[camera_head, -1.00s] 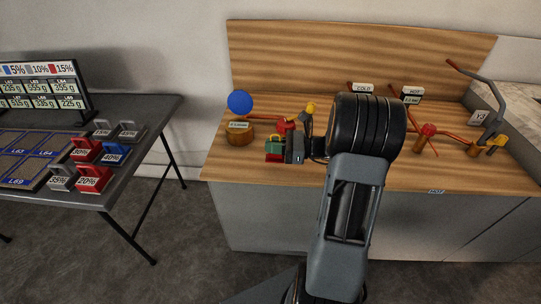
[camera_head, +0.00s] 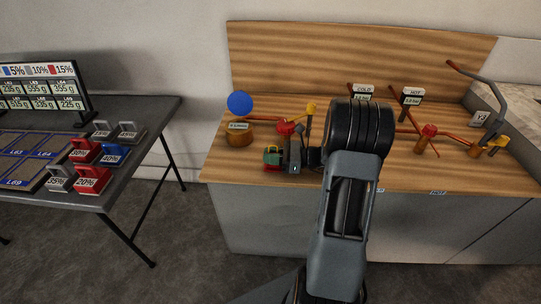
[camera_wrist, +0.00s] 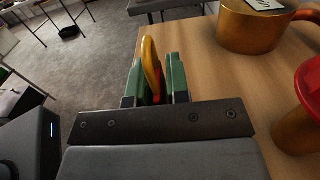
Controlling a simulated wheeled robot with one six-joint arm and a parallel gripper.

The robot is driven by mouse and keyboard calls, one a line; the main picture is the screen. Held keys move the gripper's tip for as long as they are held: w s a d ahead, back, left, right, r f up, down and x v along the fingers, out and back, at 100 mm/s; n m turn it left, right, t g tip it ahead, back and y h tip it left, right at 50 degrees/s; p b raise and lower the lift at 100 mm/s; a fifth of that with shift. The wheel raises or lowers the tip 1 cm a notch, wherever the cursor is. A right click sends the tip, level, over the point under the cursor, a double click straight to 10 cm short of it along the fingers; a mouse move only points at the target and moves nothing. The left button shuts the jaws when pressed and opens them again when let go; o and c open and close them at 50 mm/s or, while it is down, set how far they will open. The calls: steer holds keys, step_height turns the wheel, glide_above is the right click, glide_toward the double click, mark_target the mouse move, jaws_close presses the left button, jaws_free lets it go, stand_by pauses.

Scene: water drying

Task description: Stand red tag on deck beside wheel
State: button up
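My gripper (camera_head: 273,157) is low over the left front of the wooden deck (camera_head: 350,182), near its front edge. In the wrist view its green fingers (camera_wrist: 156,80) close around the red tag (camera_wrist: 157,97), a narrow red strip topped by a yellow loop (camera_wrist: 151,65). The fingers hide most of the tag, and I cannot tell whether its base touches the deck. A red wheel (camera_head: 286,127) on a brass valve is just behind my gripper; it shows at the right in the wrist view (camera_wrist: 310,95).
Another red wheel (camera_head: 429,131) is farther right. A dark table (camera_head: 120,185) with tagged weights stands left, across a floor gap.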

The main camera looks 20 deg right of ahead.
steer(key=shift+o, duration=1.2)
steer(key=shift+r, duration=0.1)
